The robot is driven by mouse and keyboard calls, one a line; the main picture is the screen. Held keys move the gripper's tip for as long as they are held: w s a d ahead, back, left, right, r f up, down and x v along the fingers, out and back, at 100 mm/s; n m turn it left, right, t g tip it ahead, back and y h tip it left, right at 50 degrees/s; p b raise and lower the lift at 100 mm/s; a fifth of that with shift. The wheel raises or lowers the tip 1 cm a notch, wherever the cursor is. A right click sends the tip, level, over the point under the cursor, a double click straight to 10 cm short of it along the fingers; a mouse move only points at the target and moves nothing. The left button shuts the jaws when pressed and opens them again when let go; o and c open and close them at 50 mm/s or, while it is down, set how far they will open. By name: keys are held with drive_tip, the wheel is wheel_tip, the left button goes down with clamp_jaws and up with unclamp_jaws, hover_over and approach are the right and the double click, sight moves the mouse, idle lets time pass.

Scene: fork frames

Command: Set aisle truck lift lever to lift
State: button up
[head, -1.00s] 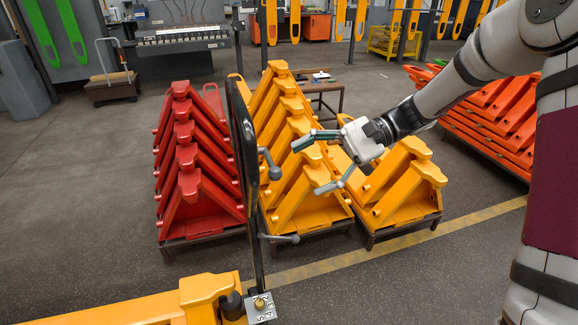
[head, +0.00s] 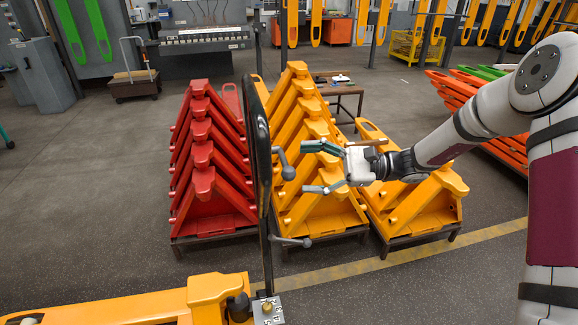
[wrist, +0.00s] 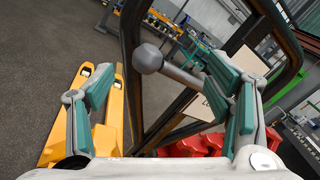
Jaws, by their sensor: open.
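The aisle truck (head: 215,292) is yellow, at the lower left of the head view, with a tall black loop handle (head: 262,150). An upper grey lever with a ball knob (head: 288,173) sticks out right from the handle; a lower grey lever (head: 292,241) sits beneath it. I cannot tell which is the lift lever or its setting. My gripper (head: 308,168) is open, its two fingers pointing left just right of the upper knob. In the wrist view a ball-ended lever (wrist: 148,58) shows beyond and between the spread green-padded fingers (wrist: 162,85); no contact is visible.
A marked plate (head: 268,310) sits at the handle's base. Red frames (head: 203,180) and yellow frames (head: 300,120) stand stacked behind the handle, with more yellow ones (head: 430,205) under my arm. The floor at left is clear.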

sight(289, 166)
drive_tip(key=shift+s+a, duration=0.15)
drive_tip(key=shift+a, duration=2.3)
drive_tip(key=c, duration=1.7)
drive_tip(key=shift+f, duration=0.1)
drive_tip(key=shift+c, duration=0.2)
